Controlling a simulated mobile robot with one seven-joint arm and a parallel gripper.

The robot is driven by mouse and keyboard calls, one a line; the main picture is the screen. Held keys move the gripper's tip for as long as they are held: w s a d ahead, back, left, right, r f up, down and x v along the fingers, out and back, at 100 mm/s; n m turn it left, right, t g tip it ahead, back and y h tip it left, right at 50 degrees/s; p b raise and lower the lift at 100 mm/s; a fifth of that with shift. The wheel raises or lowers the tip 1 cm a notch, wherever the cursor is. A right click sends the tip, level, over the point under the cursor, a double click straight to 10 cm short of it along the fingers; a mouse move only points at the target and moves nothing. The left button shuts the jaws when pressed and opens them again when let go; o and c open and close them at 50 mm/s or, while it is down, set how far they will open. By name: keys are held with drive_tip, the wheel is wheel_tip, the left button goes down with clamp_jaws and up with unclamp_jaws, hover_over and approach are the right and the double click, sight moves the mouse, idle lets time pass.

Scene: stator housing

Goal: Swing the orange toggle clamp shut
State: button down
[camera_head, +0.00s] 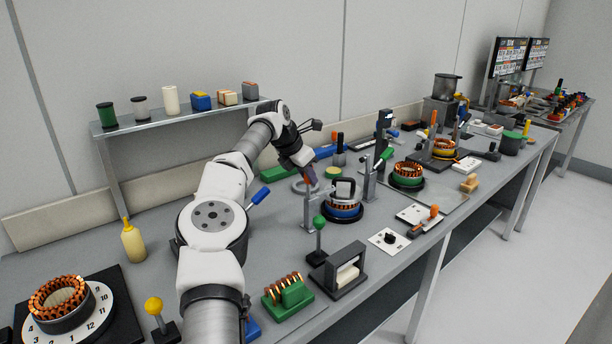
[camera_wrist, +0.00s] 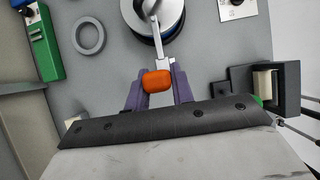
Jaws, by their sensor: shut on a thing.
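The orange clamp handle (camera_wrist: 157,81) sits between the purple fingers of my gripper (camera_wrist: 158,88) in the wrist view, and the fingers are shut on it. A grey metal clamp arm (camera_wrist: 160,42) runs from the handle toward the round stator housing (camera_wrist: 155,18) at the top. In the head view my gripper (camera_head: 310,178) is at the upper end of a clamp post (camera_head: 308,213), left of the stator housing (camera_head: 343,207), which has a blue and copper body. The handle is mostly hidden by the fingers there.
A grey ring (camera_wrist: 88,36) and a green box (camera_wrist: 40,42) lie left in the wrist view. A green-knobbed lever (camera_head: 319,222) and a dark frame with a pale block (camera_head: 340,272) stand in front of the clamp. A second clamp post with green handle (camera_head: 383,158) is right of the housing.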

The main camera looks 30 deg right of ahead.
drive_tip(key=shift+r, duration=0.1)
drive_tip(key=c, duration=1.2)
unclamp_jaws()
drive_tip(key=shift+d, duration=0.1)
drive_tip(key=v, duration=1.3)
drive_tip(key=shift+a+r+b, duration=0.25)
drive_tip(key=shift+r+b, duration=0.05)
drive_tip(key=shift+b, duration=0.15)
